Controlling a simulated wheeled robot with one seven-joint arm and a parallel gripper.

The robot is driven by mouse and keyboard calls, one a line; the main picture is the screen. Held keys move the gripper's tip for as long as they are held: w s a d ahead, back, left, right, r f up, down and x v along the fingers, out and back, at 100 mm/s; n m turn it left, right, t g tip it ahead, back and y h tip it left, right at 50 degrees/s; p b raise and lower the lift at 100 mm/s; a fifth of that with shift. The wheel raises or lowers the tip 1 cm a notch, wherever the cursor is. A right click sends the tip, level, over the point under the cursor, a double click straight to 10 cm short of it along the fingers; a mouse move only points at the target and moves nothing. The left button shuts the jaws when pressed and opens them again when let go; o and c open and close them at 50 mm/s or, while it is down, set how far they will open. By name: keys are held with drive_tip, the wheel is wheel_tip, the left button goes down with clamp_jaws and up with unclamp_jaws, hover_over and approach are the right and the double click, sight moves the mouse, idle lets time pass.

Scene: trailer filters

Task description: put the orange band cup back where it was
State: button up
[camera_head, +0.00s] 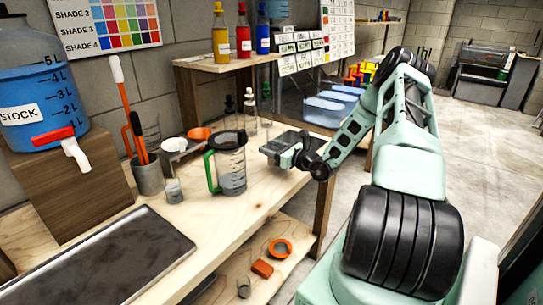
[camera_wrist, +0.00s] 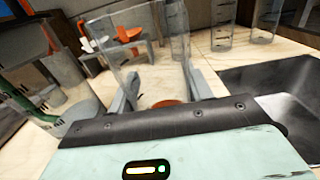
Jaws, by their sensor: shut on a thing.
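My gripper (camera_head: 290,152) is low over the right end of the wooden workbench, just right of the measuring jug with a green handle (camera_head: 231,168). In the wrist view my gripper (camera_wrist: 162,88) has its two grey fingers on either side of a clear, wide-mouthed cup (camera_wrist: 148,48), and is shut on it. Orange shows low on this cup, so it looks like the orange band cup. Its lower part is hidden by my gripper, and I cannot tell whether it touches the bench. The cup cannot be made out in the head view.
A dark tray (camera_wrist: 270,75) lies right of the cup, with clear cylinders (camera_wrist: 223,25) behind. A small beaker (camera_head: 174,190) and a large dark tray (camera_head: 110,262) are further left.

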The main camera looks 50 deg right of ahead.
drive_tip(key=shift+f, duration=1.35)
drive_tip(key=shift+f, duration=0.2)
drive_tip(key=o, duration=1.1)
drive_tip(key=shift+r, duration=0.2)
drive_tip(key=s, duration=0.8)
drive_tip(key=s+d+b, duration=0.1)
drive_tip(key=s, duration=0.3)
